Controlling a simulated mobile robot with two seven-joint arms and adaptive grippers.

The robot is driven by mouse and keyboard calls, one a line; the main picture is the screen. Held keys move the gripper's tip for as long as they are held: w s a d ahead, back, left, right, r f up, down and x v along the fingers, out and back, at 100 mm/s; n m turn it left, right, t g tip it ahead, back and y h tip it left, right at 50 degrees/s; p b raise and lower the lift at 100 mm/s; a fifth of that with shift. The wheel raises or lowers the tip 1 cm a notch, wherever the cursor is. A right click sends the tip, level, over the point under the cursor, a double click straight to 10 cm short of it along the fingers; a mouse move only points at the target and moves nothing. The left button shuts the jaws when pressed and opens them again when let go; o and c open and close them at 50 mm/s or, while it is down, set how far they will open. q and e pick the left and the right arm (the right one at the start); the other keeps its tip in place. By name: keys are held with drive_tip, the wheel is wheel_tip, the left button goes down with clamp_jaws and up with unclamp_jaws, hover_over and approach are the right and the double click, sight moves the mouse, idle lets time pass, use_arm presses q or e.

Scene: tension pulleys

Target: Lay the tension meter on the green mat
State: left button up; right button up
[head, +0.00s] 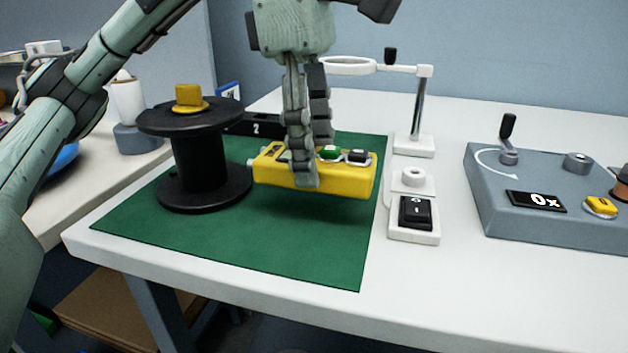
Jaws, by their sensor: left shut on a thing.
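The tension meter appears to be the yellow box-shaped device (345,181) with a green button and a dark knob on its top. My left gripper (304,180) comes down from above and is shut on it, with one finger across its front face. The device is over the green mat (290,238), in the mat's right half. I cannot clearly tell whether its underside touches the mat or hangs just above it. The gripper hides part of its top. My right gripper is not in view.
A black spool (197,165) with a yellow knob stands on the mat, left of the device. Right of the mat are a white switch box (414,218) and a stand with a ring (413,144). A grey crank unit (540,205) sits farther right. The mat's front part is clear.

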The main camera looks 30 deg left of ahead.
use_arm(q)
wheel_tip(320, 180, down, 4)
drive_tip(key=shift+r+b, duration=0.2)
drive_tip(key=shift+b, duration=0.3)
drive_tip(key=shift+f, duration=0.1)
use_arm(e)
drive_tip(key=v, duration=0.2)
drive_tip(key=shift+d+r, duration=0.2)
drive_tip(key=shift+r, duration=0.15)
use_arm(q)
drive_tip(key=shift+f, duration=0.2)
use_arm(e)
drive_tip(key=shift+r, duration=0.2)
use_arm(q)
drive_tip(key=o, duration=1.5)
drive_tip(key=shift+c, duration=0.2)
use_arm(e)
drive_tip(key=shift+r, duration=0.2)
use_arm(q)
drive_tip(key=shift+r, duration=0.1)
